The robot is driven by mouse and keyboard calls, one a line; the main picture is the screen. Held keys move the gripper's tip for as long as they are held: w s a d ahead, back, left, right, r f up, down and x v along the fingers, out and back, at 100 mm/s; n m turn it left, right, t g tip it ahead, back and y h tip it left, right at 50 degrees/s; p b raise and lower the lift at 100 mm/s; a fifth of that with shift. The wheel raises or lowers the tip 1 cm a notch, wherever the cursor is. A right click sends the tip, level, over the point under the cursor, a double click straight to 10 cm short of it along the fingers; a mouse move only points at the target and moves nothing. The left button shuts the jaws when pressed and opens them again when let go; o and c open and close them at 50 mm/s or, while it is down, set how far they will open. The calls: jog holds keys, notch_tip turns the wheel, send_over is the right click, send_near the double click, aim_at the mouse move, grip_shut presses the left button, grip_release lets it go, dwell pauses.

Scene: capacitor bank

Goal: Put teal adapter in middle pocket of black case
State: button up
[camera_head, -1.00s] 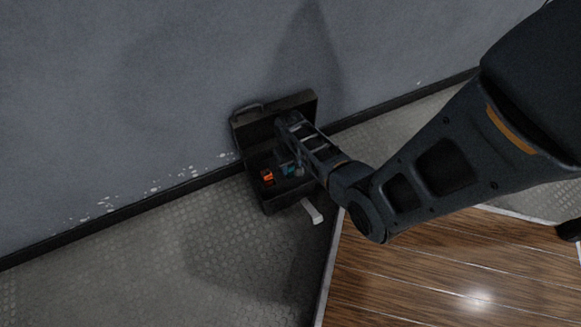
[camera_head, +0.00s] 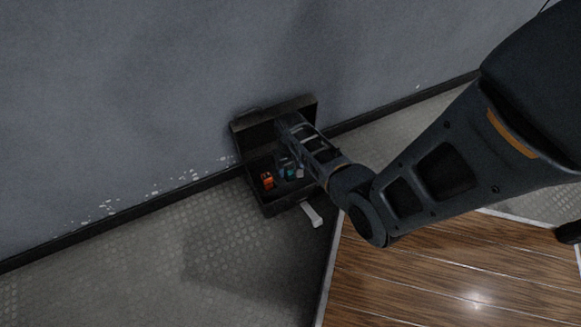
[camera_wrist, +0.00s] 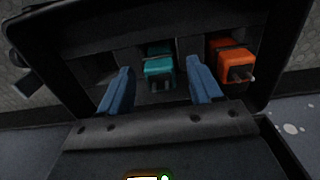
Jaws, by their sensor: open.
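The black case (camera_head: 283,207) stands open on the floor against the wall, its lid raised. The teal adapter (camera_wrist: 159,66) sits in the middle pocket of the case, between dividers; it also shows in the head view (camera_head: 289,174). My gripper (camera_wrist: 160,88) is open over the case, with one blue finger on each side of the teal adapter and a gap to it. The fingers do not hold anything. The adapter's lower part in the pocket is partly hidden.
An orange adapter (camera_wrist: 235,62) with prongs sits in the pocket to the right in the wrist view, and on the left in the head view (camera_head: 267,181). A white piece (camera_head: 312,215) lies by the case's front. Patterned floor to the left is clear.

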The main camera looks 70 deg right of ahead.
notch_tip(320, 180, up, 11)
jog(key=p, duration=0.5)
jog(key=s+a+r+n+t+h, duration=0.1)
jog(key=s+a+r+n+t, duration=0.25)
jog(key=a, duration=0.55)
jog(key=s+a+r+n+t+h, duration=0.2)
jog(key=s+a+r+t, duration=0.15)
jog(key=a, duration=0.55)
jog(key=s+a+r+n+t+y, duration=0.1)
jog(key=s+a+r+t, duration=0.1)
jog(key=r, duration=0.8)
jog(key=s+a+r+n+t+y, duration=0.1)
jog(key=s+a+r+t, duration=0.1)
jog(key=r, duration=0.8)
jog(key=s+a+r+n+t+y, duration=0.1)
jog(key=a+r+t, duration=0.3)
jog(key=r, duration=0.6)
jog(key=shift+s+a+r+n, duration=0.2)
jog(key=shift+s+a+n, duration=0.35)
jog(key=shift+s, duration=0.25)
jog(key=shift+f, duration=0.1)
